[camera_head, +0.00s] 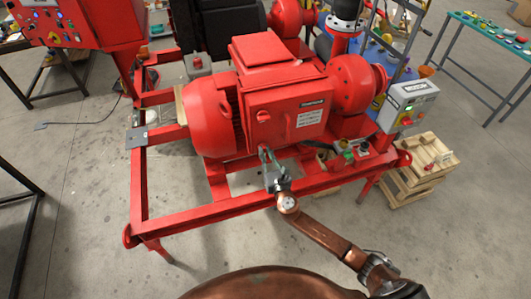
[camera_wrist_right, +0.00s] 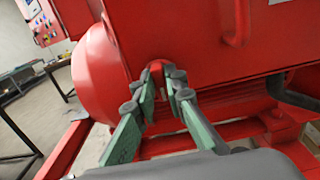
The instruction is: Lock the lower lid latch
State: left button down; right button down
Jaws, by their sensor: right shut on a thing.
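The red box (camera_head: 287,103) on the pump skid has a lid with a label and a small red knob (camera_head: 263,116) on its front. My right gripper (camera_head: 265,152) is at the lower edge of this box, reaching in from the lower right. In the right wrist view its green-padded fingers (camera_wrist_right: 161,82) are close on both sides of a small red part (camera_wrist_right: 156,67), which looks like the lower latch. The gripper is shut on it. The fingers cover most of the latch, so its turn cannot be told. My left gripper is not in view.
The red motor (camera_head: 207,118) is left of the box and a grey control box (camera_head: 409,103) is at the right. The red skid frame (camera_head: 205,216) runs below. A wooden crate (camera_head: 425,160) stands at right.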

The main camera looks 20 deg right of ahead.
jog(key=shift+m, duration=0.3)
jog(key=m+b, duration=0.2)
jog(key=m, duration=0.1)
jog(key=shift+d+f+m, duration=0.1)
jog(key=shift+m, duration=0.3)
jog(key=m+b, duration=0.1)
jog(key=m, duration=0.5)
jog(key=m+b, duration=0.1)
jog(key=m, duration=0.6)
jog(key=shift+d+f+b, duration=0.1)
jog(key=shift+d+b, duration=0.1)
jog(key=shift+b, duration=0.1)
jog(key=shift+m, duration=0.4)
jog(key=c, duration=2)
grip_release()
jog(key=shift+o, duration=0.2)
